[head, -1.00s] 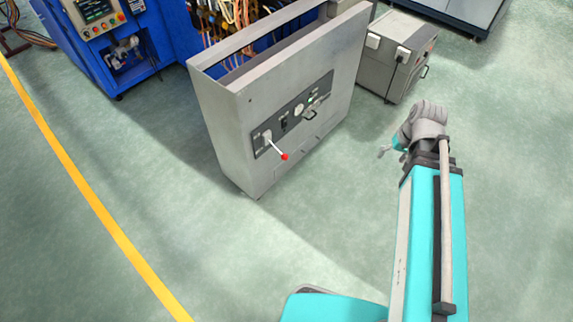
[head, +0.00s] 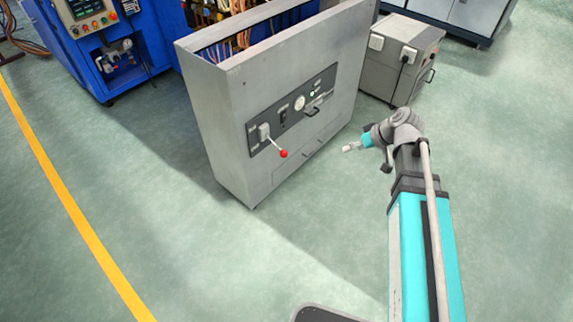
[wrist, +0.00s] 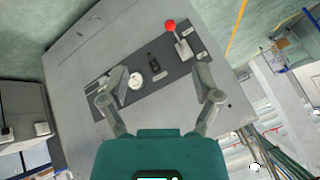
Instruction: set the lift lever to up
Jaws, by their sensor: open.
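The lift lever (head: 273,143) is a pale shaft with a red ball on its end. It sits at the left end of a dark panel (head: 292,110) on the grey cabinet's front and slants downward and outward, ball lowest. In the wrist view the lever (wrist: 181,42) is upper right of centre, beyond the fingers, with its ball at the top. My gripper (head: 349,147) is in front of the cabinet, right of the lever and apart from it. In the wrist view its fingers (wrist: 162,78) are spread, with nothing between them.
The grey cabinet (head: 205,105) stands on open green floor. Its panel also carries a round gauge (head: 299,103), a dark switch (head: 283,115) and a handle (head: 312,111). A grey box (head: 400,58) stands behind at right, a blue machine (head: 85,45) at left.

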